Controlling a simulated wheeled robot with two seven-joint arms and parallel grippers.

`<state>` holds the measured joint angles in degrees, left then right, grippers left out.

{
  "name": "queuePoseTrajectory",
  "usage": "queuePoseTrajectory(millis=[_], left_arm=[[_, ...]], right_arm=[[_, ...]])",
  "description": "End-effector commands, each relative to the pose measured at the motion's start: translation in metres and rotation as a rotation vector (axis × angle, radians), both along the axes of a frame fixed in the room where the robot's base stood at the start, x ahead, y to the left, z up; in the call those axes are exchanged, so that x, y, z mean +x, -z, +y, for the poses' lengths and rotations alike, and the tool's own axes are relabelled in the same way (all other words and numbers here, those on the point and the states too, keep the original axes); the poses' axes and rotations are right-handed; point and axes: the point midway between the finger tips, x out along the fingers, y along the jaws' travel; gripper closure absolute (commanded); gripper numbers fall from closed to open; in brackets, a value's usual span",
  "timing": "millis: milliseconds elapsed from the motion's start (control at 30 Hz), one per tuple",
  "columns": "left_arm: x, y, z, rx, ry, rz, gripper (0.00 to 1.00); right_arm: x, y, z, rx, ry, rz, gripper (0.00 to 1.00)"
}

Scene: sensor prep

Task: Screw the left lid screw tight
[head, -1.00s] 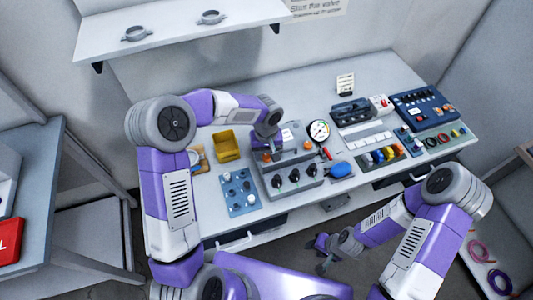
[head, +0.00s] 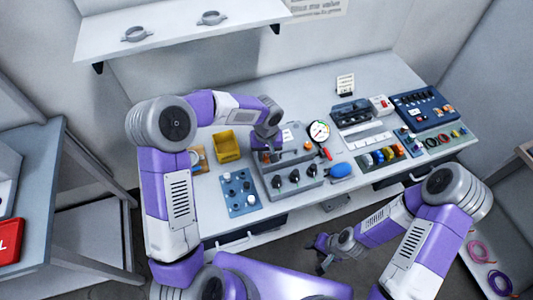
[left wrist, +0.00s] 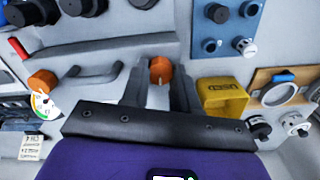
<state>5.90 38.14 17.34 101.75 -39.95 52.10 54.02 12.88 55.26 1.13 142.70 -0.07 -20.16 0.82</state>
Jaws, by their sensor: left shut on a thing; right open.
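The left lid screw has an orange head (left wrist: 161,68) and sits between the fingers of my left gripper (left wrist: 160,78) in the left wrist view. The gripper is shut on it. In the head view my left gripper (head: 271,154) points down at the left part of the grey lid (head: 290,158), and the screw is partly hidden there. A second orange screw (head: 307,145) stands at the lid's right end; it also shows in the left wrist view (left wrist: 42,80). My right gripper (head: 322,252) is open and empty, low in front of the bench.
A yellow bin (head: 226,145) and a blue plate with knobs (head: 239,191) are left of the grey housing (head: 292,182). Bare bench shows behind.

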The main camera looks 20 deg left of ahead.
Motion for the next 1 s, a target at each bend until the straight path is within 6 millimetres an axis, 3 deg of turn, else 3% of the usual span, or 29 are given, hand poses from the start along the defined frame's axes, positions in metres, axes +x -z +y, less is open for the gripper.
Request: queuePoseTrajectory(millis=[1000], left_arm=[[0.001,-0.002,-0.001,0.001,0.896,-0.003,1.00]], right_arm=[[0.000,-0.017,0.000,0.000,0.000,0.000,0.57]])
